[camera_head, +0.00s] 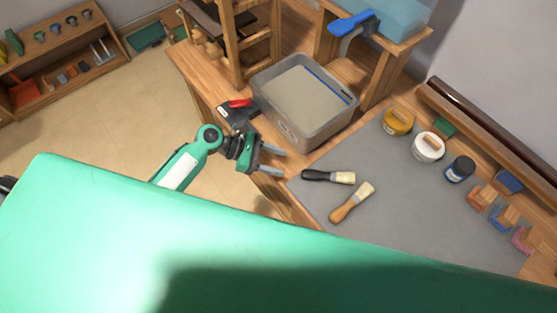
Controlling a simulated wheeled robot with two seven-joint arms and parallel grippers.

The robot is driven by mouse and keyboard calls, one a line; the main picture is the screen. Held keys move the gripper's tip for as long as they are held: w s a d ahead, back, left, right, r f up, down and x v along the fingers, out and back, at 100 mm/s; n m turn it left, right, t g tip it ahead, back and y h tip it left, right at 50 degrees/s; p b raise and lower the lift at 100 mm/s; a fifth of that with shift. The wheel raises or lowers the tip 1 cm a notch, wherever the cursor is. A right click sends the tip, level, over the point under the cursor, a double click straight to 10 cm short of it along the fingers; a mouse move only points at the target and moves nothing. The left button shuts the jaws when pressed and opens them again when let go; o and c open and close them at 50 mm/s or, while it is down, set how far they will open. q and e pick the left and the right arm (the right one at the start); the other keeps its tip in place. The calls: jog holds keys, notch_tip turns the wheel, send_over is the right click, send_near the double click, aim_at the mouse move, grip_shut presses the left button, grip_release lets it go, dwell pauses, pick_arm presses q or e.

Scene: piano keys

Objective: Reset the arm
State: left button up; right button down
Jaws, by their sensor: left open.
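My left arm comes in from the left in the head view, green with a dark wrist. Its left gripper (273,160) is open and empty, with two grey fingers pointing right. It is by the left edge of the workbench, just below the grey bin and left of the brushes. My right gripper is not in view. A large green surface fills the lower part of the picture and hides much of what lies below. No piano keys can be seen.
A grey bin (271,109) stands on the wooden bench. Two brushes, one black-handled (316,175) and one wooden-handled (343,210), lie on the grey mat (400,210). Jars, including a white one (428,147), line the right side. A red-and-black tool (238,108) lies left of the bin.

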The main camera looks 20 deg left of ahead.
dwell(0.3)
pick_arm(q)
jog(key=s+f+m+y, duration=0.1)
jog(key=s+m+y, duration=0.5)
jog(key=s+m, duration=0.55)
jog(key=s+a+r+m+t+y, duration=0.1)
jog(key=s+a+r+m+y, duration=0.15)
jog(key=a+m, duration=0.25)
jog(key=s+a+r+m+t+y, duration=0.1)
jog(key=s+a+r+m+y, duration=0.1)
jog(key=s+a+m+y, duration=0.3)
notch_tip(320, 180, down, 28)
jog(key=w+g, duration=0.1)
jog(key=g, duration=0.1)
jog(key=s+a+f, duration=0.2)
jog(key=s+f, duration=0.7)
jog(key=f, duration=0.2)
jog(key=s+a+f+g, duration=0.1)
jog(key=s+a+f, duration=0.1)
jog(key=s+f, duration=0.8)
jog(key=shift+s+f+m, duration=0.25)
jog(key=shift+f+m, duration=0.1)
jog(key=shift+f, duration=0.15)
